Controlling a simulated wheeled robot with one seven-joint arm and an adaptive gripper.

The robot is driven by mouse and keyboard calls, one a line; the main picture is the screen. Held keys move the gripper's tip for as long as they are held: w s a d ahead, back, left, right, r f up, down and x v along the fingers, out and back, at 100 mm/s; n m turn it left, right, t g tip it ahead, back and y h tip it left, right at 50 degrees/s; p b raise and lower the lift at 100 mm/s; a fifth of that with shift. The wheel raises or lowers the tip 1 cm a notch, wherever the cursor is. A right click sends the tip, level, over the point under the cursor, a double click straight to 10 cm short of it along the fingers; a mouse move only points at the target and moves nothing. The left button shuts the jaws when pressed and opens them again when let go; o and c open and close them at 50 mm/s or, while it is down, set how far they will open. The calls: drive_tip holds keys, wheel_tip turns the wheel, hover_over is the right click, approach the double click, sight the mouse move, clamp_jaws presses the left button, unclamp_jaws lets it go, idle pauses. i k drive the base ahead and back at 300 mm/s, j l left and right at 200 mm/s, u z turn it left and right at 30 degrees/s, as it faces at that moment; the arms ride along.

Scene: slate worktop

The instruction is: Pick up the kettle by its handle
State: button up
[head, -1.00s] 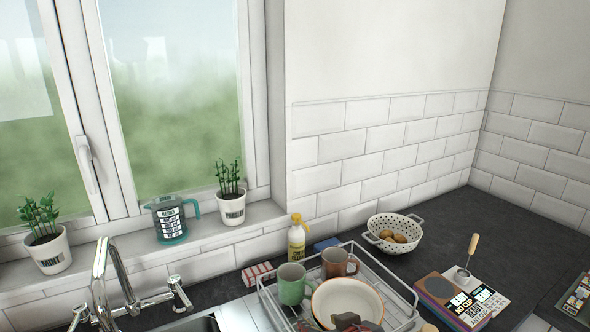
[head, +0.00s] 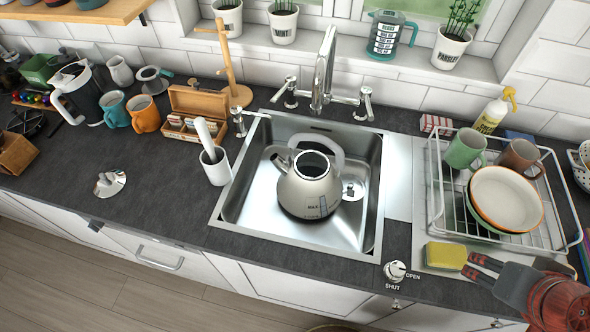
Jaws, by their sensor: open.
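The kettle (head: 308,191) is a cream-grey pot standing upright in the steel sink (head: 245,204). Its spout points to the upper left. Its grey handle (head: 329,146) arches at the back right of the open top, and no lid shows on it. My gripper (head: 468,265) is at the lower right, over the counter's front edge by the yellow sponge. It is open and empty, well to the right of the kettle. Whether it touches the sponge cannot be told.
A chrome tap (head: 324,75) stands behind the sink. A dish rack (head: 548,238) with mugs and bowls is at the right, with a yellow sponge (head: 446,256) before it. A white pot (head: 217,168) with a pestle-like rod stands left of the sink. The left front worktop is mostly clear.

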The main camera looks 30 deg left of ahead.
sight(312, 188)
drive_tip(key=u, duration=1)
